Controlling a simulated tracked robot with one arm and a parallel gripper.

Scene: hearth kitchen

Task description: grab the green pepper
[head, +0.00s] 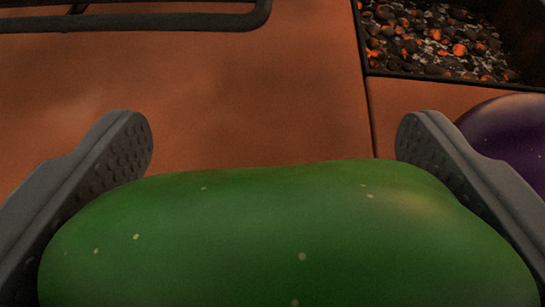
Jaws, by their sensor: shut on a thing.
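The green pepper (290,240) fills the lower middle of the head view, large and close, glossy with small pale specks. My gripper (273,145) has one grey finger with a dotted pad on each side of the pepper. It is shut on the pepper. The pepper's lower part runs out of the picture, so its underside is hidden. I cannot tell whether it touches the surface below.
A reddish-brown surface (200,90) lies beyond, mostly bare. A bed of glowing coals (440,40) in a dark frame is at the top right. A purple rounded thing (505,135) is beside the right finger. A dark metal rack (130,22) is at the top left.

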